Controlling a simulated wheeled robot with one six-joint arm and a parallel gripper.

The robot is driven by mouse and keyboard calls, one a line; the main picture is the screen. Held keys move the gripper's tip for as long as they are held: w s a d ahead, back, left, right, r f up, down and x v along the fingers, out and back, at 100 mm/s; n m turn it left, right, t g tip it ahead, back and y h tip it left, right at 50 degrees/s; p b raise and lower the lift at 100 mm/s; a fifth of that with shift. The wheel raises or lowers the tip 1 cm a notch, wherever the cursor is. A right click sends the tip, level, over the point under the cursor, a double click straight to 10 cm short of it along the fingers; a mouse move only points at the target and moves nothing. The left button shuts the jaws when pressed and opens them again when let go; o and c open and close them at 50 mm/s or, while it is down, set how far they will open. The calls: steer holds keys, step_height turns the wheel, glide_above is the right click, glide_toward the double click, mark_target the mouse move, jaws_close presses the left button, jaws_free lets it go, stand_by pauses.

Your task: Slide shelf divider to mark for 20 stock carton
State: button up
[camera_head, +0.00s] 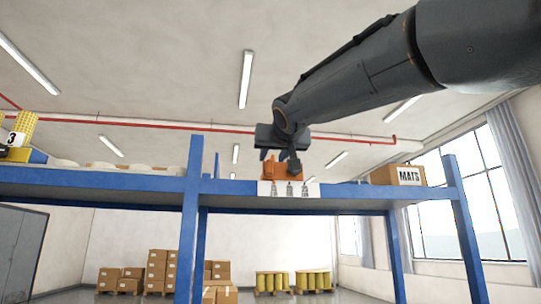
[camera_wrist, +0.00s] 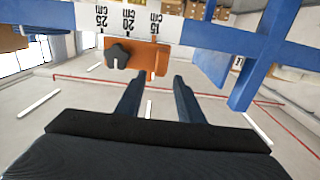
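The orange shelf divider (camera_head: 283,172) sits at the front edge of the blue shelf, at the white mark strip (camera_head: 289,189). In the wrist view the divider (camera_wrist: 146,54) appears upside down, with a black knob (camera_wrist: 118,54) on its face. The strip there reads 25, 20 and 15 CM from left to right (camera_wrist: 128,19). The divider spans below these marks; its exact setting is unclear. My gripper (camera_wrist: 159,77) is open, its two fingers apart, with a small orange tab between or just beyond the tips. Contact cannot be told.
A brown carton marked MATS (camera_head: 396,175) stands on the shelf to the right. The blue shelf beam (camera_head: 90,183) and upright (camera_head: 191,240) frame the space. A yellow item (camera_head: 22,125) is at far left. Stacked boxes (camera_head: 157,270) stand on the floor behind.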

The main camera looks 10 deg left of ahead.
mark_target(270, 161)
steer(key=shift+p+x, duration=0.9)
steer(key=shift+x, duration=1.15)
jaws_close()
